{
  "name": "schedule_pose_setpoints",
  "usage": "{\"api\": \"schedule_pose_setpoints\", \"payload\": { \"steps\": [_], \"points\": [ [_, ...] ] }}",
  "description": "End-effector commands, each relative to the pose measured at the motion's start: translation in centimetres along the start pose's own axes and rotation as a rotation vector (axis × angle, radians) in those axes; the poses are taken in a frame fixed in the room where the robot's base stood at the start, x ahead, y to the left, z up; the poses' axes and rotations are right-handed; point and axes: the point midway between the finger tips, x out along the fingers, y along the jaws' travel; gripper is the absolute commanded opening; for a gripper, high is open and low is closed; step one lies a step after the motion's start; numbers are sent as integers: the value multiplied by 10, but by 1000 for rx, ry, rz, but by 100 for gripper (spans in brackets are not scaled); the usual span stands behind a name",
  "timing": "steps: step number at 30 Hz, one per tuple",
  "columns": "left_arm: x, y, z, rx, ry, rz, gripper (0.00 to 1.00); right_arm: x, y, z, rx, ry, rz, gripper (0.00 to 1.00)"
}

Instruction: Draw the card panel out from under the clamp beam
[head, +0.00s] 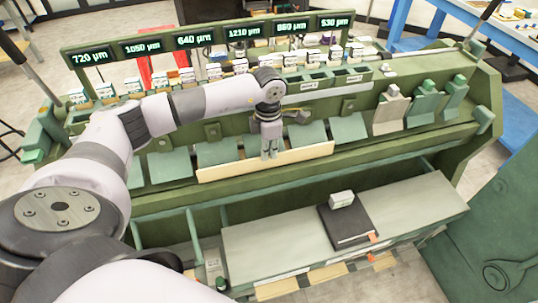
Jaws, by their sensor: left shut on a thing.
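The card panel is a long, thin beige strip (226,171) lying lengthwise along the front of the green machine in the head view. My left gripper (269,155) points down at the middle of the strip and is shut on it. The fingers hide a small part of the strip's middle. The green beam (345,105) runs across the machine above and behind the strip. Whether the strip's back edge is still under the beam cannot be told. My right gripper is not in view.
Green tilted plates (348,129) line the beam behind the strip, with a paler beige one (391,110) to the right. Small boxes and lit thickness displays (243,33) stand behind. Below, a grey bench top (265,240) carries a black binder (348,222) and a small white box (342,199).

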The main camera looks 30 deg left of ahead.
Motion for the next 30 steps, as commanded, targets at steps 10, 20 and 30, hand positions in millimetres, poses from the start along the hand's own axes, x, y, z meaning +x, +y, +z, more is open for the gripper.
{"api": "schedule_pose_setpoints", "payload": {
  "steps": [10,20,30],
  "points": [
    [0,-10,0,1,0,-1,0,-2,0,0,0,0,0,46],
    [0,-18,0,1,1,-2,0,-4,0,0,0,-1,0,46],
    [0,-25,0,1,1,-1,0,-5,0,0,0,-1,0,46]
  ]
}}
